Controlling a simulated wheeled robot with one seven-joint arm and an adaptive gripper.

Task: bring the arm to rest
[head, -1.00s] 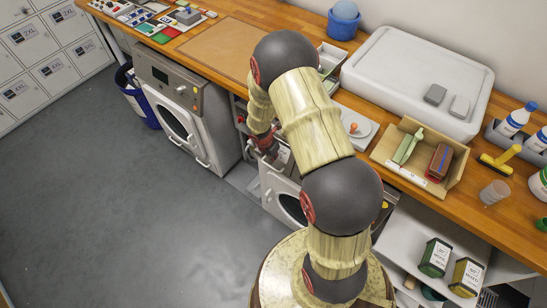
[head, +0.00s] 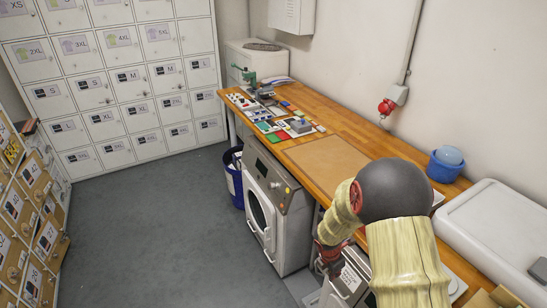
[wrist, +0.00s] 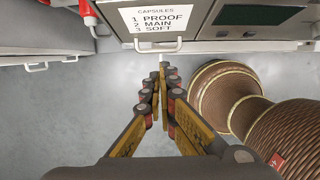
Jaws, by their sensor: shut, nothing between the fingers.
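My arm (head: 405,255) rises at the lower right of the head view and bends down over the front of the workbench. My gripper (head: 332,268) hangs low in front of the machines there, partly hidden by the bench edge and arm. In the wrist view my gripper (wrist: 163,75) is shut, its fingertips together with nothing between them. It points over the bare grey floor (wrist: 75,110), just short of a drawer front with a white capsules label (wrist: 158,18) and a handle (wrist: 152,46).
The wooden workbench (head: 300,160) runs along the wall with a brown mat, coloured pieces and a blue bucket (head: 445,165). A front-loading machine (head: 275,215) and a blue bin (head: 235,178) stand below. Lockers (head: 120,80) line the back. The floor (head: 160,230) left is clear.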

